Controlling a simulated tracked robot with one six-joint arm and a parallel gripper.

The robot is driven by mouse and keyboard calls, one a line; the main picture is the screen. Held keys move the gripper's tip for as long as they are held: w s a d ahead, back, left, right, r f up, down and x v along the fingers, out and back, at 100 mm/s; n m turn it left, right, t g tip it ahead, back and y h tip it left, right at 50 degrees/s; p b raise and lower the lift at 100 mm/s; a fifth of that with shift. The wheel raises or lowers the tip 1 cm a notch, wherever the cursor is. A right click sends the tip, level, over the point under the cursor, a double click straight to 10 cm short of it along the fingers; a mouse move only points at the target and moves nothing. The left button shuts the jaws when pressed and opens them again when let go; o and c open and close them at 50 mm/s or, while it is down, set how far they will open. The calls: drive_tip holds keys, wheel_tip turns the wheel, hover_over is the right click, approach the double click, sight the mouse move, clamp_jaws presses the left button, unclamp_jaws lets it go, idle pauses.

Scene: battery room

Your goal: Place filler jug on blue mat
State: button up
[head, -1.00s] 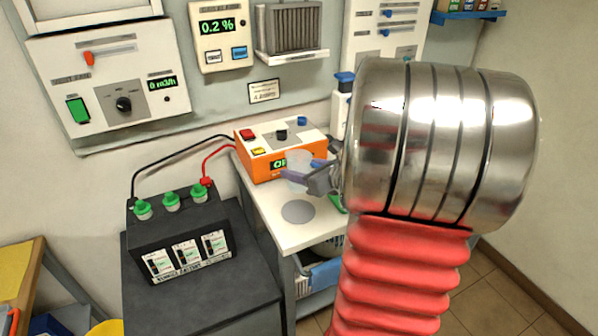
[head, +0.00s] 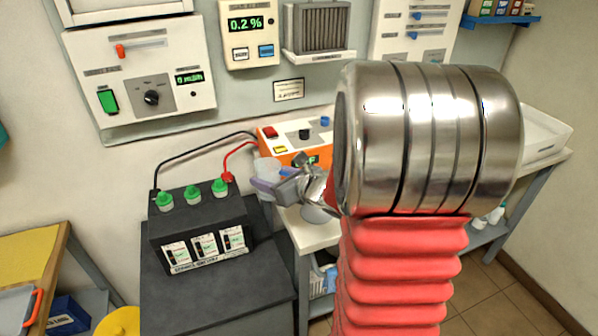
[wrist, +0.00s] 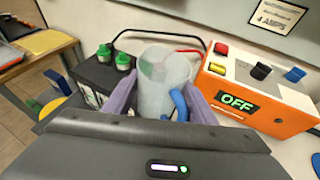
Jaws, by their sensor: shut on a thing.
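My gripper (head: 268,187) is shut on the filler jug (head: 266,168), a small translucent vessel. In the wrist view the jug (wrist: 162,72) stands nearly upright between the two purple-grey fingers, with a blue curved part at its right side. In the head view it is held between the black battery and the orange charger, in front of the wall. My arm hides part of the charger and the white bench. I cannot make out the blue mat for certain; only a blue edge (wrist: 316,161) shows at the wrist view's right border.
The black battery (head: 203,226) with green caps stands on a dark cabinet at left. Black and red cables run from it to the orange charger (head: 296,141) on the white bench (head: 310,238). A table with a yellow surface (head: 28,256) is at far left.

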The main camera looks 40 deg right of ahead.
drive_tip(key=w+a+f+n+y, duration=0.1)
drive_tip(key=w+a+f, duration=0.1)
drive_tip(key=a, duration=0.8)
drive_tip(key=w+a+f+n+g+y, duration=0.1)
drive_tip(key=a+f, duration=0.1)
drive_tip(key=a, duration=0.8)
drive_tip(key=shift+w+a+f+y, duration=0.15)
drive_tip(key=shift+w+a+y, duration=0.05)
drive_tip(key=shift+w+y, duration=0.15)
